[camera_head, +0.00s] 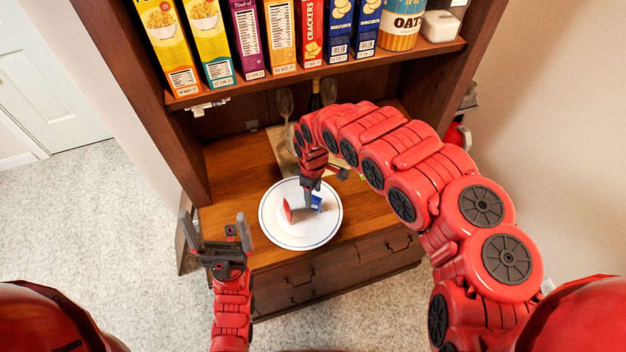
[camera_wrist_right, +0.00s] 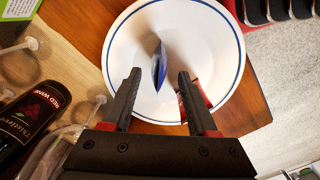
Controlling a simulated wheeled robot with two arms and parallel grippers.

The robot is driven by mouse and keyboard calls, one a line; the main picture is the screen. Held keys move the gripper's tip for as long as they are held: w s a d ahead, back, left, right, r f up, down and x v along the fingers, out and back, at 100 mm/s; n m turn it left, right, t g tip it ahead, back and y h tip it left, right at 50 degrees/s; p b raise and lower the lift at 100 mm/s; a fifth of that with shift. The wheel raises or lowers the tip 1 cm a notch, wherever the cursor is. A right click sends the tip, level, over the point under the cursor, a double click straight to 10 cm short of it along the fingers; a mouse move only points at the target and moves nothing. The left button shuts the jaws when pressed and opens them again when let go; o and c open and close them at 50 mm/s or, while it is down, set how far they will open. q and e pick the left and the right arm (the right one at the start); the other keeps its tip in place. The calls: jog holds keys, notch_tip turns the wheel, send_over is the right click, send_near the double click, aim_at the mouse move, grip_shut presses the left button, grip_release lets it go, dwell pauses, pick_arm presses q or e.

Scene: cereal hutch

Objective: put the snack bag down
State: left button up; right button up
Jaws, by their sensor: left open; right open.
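A white plate with a blue rim line (camera_head: 270,232) lies on the wooden counter. On it stands a small blue packet (camera_head: 316,203), and to its left a small red packet (camera_head: 287,210). I cannot tell which one is the snack bag. My right gripper (camera_head: 309,196) is low over the plate, beside the packets. In the right wrist view its fingers (camera_wrist_right: 158,76) are apart, with the blue packet (camera_wrist_right: 159,66) seen thin and edge-on between them. The red packet (camera_wrist_right: 196,97) is partly hidden behind one finger. My left gripper (camera_head: 215,222) is open and empty, left of the plate.
A shelf (camera_head: 390,62) with several cereal, cracker and biscuit boxes hangs above. A wine bottle (camera_wrist_right: 32,117) and glasses (camera_wrist_right: 88,112) lie or stand near the plate; some are hidden by my right arm. The counter left of the plate (camera_head: 235,165) is bare.

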notch_tip(320, 180, up, 6)
jog(key=shift+w+f, duration=0.15)
jog(key=shift+r, duration=0.8)
